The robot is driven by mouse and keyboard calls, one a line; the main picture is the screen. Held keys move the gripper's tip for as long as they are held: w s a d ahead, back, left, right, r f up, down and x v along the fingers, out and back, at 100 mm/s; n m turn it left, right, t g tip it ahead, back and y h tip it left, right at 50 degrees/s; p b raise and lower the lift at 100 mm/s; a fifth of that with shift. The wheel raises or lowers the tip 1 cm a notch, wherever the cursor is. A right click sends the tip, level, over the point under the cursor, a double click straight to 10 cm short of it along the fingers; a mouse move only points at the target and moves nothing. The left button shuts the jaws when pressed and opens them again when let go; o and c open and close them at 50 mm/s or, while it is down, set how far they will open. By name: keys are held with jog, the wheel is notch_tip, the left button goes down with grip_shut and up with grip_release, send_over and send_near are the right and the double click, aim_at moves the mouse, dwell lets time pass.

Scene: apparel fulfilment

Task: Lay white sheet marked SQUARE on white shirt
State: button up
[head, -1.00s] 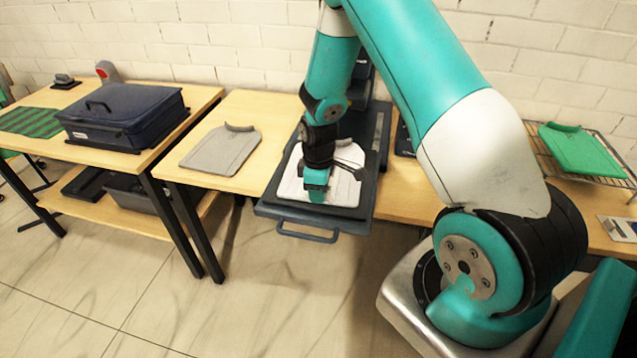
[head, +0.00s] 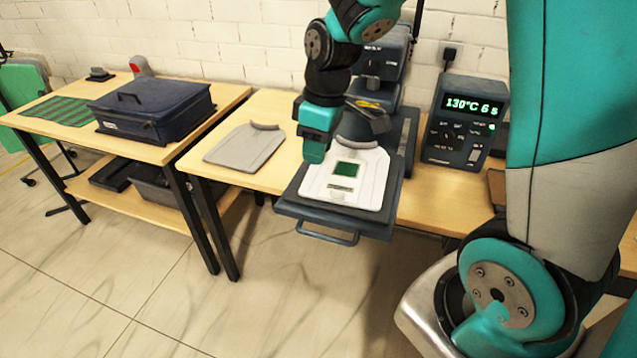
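The white shirt (head: 371,193) lies flat on the dark platen of the press (head: 292,206). A small white sheet with a green square (head: 347,169) and a small label below it lies on the middle of the shirt. The label is too small to read. My gripper (head: 314,157) hangs above the shirt's upper left edge, apart from the sheet. Nothing shows hanging from it, but its fingertips are too small and turned to tell if they are open or shut.
A grey shirt (head: 243,147) lies to the left on the same table. A control box (head: 466,120) reading 130°C 6 s stands to the right, behind. A dark blue case (head: 150,108) and green striped cloth (head: 62,110) are on the left table.

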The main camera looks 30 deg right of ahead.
jog(key=s+a+r+y, duration=0.1)
jog(key=s+a+r, duration=0.3)
jog(key=s, duration=0.5)
jog(key=s+a+r+y, duration=0.2)
jog(key=s+a+r, duration=0.2)
jog(key=s+a, duration=0.5)
jog(key=shift+s+m+g, duration=0.2)
jog(key=shift+m+g, duration=0.1)
jog(key=shift+r, duration=0.1)
